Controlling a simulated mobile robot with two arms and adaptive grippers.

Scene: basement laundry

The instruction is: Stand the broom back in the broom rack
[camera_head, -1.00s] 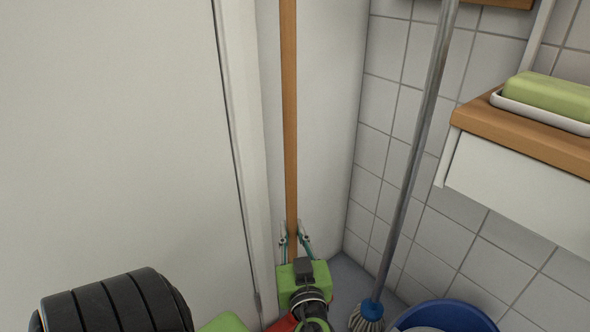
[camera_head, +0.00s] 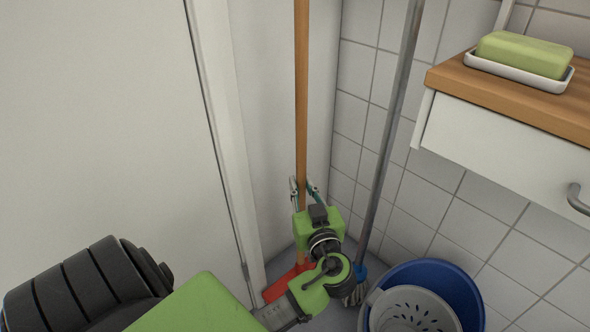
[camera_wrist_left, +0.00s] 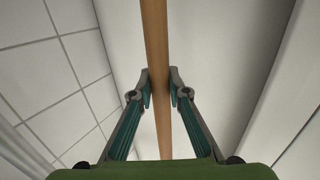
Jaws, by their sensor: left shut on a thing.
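The broom (camera_head: 301,95) has a long wooden handle and a red head (camera_head: 286,281) low near the floor, beside the white door frame. It stands close to upright in the corner. My left gripper (camera_head: 305,190) is shut around the handle. In the left wrist view the handle (camera_wrist_left: 155,45) runs between the two fingers (camera_wrist_left: 160,92). My left wrist hides the lower part of the handle. I cannot make out the broom rack in these views. My right gripper is not in view.
A mop (camera_head: 388,150) with a grey pole leans at the tiled wall. A blue bucket (camera_head: 468,285) with a grey strainer (camera_head: 440,315) stands to its right. A wooden-topped cabinet (camera_head: 500,100) with green soap (camera_head: 524,54) juts in at right. The white door (camera_head: 100,130) fills the left.

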